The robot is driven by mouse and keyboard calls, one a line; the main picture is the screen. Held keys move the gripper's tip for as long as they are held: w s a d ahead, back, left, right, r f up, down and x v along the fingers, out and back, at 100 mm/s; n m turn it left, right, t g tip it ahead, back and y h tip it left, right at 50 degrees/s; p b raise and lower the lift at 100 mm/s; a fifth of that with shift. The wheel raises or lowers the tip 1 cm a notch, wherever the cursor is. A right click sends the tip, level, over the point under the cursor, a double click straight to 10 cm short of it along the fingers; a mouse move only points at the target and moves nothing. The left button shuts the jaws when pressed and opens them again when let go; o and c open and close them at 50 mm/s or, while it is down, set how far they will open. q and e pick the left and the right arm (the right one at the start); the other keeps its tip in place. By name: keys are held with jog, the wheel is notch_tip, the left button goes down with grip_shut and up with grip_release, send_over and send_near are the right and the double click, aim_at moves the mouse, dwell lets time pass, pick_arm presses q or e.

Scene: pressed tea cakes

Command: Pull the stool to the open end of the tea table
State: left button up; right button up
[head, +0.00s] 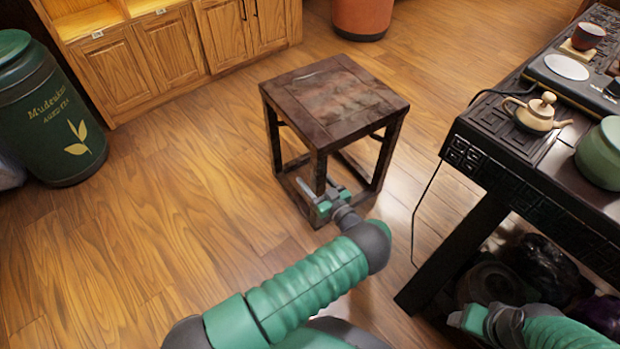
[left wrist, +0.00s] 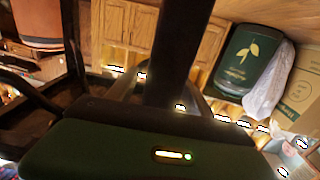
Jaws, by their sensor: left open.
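The dark wooden square stool (head: 335,92) stands upright on the floor in the middle of the head view, left of the tea table (head: 530,195) and apart from it. My left gripper (head: 319,187) is open low at the stool's near leg, with a finger showing on either side of the leg. I cannot tell whether they touch it. In the left wrist view the stool's dark leg (left wrist: 180,45) rises close in front of the gripper. My right gripper (head: 462,319) is at the lower right, by the table's underside; its jaws are unclear.
A teapot (head: 537,112), a green pot (head: 602,153) and a cup stand on the table. A thin cord hangs beside the table's near end. A green tea bin (head: 50,115) and wooden cabinets (head: 160,50) stand behind. Floor between stool and table is clear.

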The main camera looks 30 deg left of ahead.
pick_arm(q)
jog(key=shift+r, duration=0.1)
jog(key=c, duration=0.7)
grip_shut()
dwell(0.8)
